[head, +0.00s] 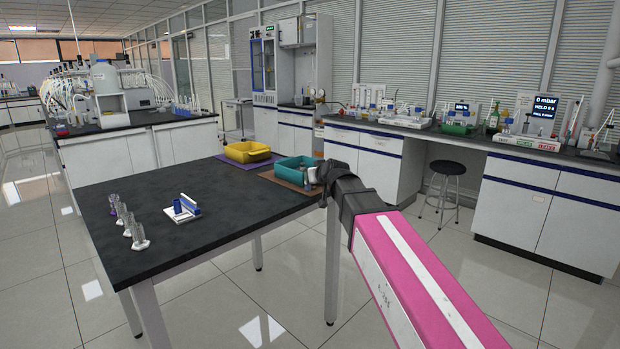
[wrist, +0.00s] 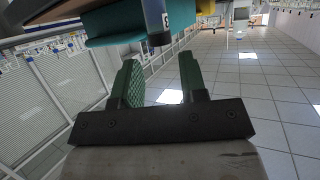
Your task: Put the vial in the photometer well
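My gripper (wrist: 157,82) is open, with nothing between its green-padded fingers in the wrist view. In the head view it is at the right corner of the black table, beside the teal bin. A dark grey-blue cylinder (wrist: 154,22) with a white label marked "S" shows in the wrist view, just beyond the fingertips and apart from them. I cannot tell whether it is the vial. A small white-and-blue device (head: 182,209) stands on the table's left part; I cannot tell if it is the photometer, and no well can be made out.
A teal bin (head: 292,169) stands on a brown mat at the table's right end; a yellow bin (head: 247,152) is behind it. Several clear glass cylinders (head: 138,240) stand near the left edge. The middle of the black table (head: 230,197) is clear. A stool (head: 446,168) is beyond.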

